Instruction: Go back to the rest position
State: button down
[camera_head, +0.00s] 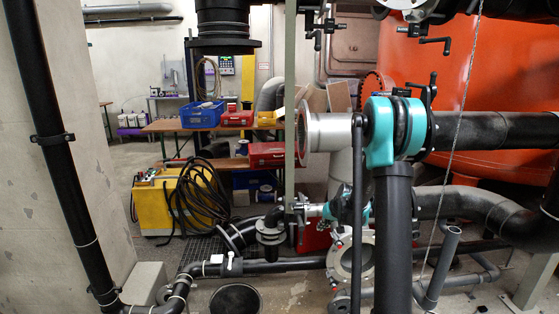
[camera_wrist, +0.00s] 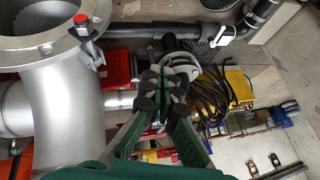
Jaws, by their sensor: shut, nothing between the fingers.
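My gripper (camera_wrist: 161,88) is in the middle of the wrist view. Its green fingers are closed with their dark tips together and nothing between them. It points past a large silver flanged pipe (camera_wrist: 60,85) on the left of that view, and I see no contact with it. I cannot make out my gripper for certain in the head view.
In the head view, a teal valve-like part (camera_head: 380,133) sits by a silver flange (camera_head: 325,132) and black pipes. An orange tank (camera_head: 480,65) stands behind. A yellow cart with hoses (camera_head: 154,206) and a blue crate (camera_head: 201,116) are farther back, left.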

jog(key=s+r+h, duration=0.1)
jog(key=s+r, duration=0.1)
jog(key=s, duration=1.7)
jog(key=s+r+g+h, duration=0.1)
jog(key=s+r+h, duration=0.1)
jog(key=s, duration=1.7)
jog(key=shift+s+d+r, duration=0.15)
jog(key=shift+d, duration=0.3)
